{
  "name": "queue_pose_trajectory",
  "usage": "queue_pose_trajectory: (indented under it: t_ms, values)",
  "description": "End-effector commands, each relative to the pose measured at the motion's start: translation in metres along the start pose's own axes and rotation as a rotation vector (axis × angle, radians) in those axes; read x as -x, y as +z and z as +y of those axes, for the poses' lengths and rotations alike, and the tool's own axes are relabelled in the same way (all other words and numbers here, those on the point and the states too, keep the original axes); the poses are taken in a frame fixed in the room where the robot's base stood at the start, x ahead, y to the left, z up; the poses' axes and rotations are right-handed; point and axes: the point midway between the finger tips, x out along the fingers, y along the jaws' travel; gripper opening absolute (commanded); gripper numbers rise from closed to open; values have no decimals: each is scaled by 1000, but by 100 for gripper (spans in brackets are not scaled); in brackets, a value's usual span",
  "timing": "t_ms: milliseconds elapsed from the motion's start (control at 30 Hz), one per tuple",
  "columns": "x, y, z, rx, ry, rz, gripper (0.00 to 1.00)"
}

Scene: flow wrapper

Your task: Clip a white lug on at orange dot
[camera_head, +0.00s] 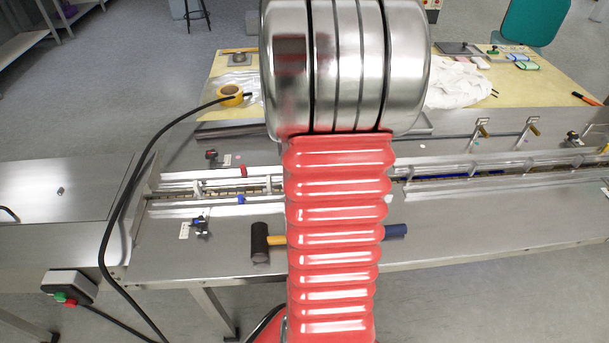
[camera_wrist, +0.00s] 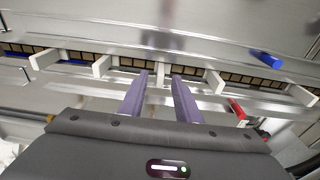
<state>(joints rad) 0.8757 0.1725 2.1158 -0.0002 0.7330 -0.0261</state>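Several white lugs stand along the dark chain (camera_wrist: 130,62) in the wrist view, such as one at the left (camera_wrist: 45,59), one left of my fingers (camera_wrist: 101,66) and one to their right (camera_wrist: 214,81). My gripper (camera_wrist: 161,77) has two purple fingers spread apart over the near side of the chain. It is open, with no lug clearly held. A pale piece shows just beyond the fingertips; I cannot tell whether it touches them. In the head view, white lugs (camera_head: 197,188) stand in the channel left of my red arm, which hides my gripper. I cannot make out an orange dot.
Metal guide rails (camera_head: 470,181) run along both sides of the channel. A red clamp (camera_wrist: 237,109) and a blue clamp (camera_wrist: 265,59) sit to the right in the wrist view. A mallet (camera_head: 260,243) lies on the front deck.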

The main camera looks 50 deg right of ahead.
Motion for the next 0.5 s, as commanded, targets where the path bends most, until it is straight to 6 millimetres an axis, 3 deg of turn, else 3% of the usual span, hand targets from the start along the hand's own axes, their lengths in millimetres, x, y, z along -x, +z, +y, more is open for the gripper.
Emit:
queue_pose_trajectory:
  t_ms: [500]
  values:
    - [90,-1,0,0,0,4,30]
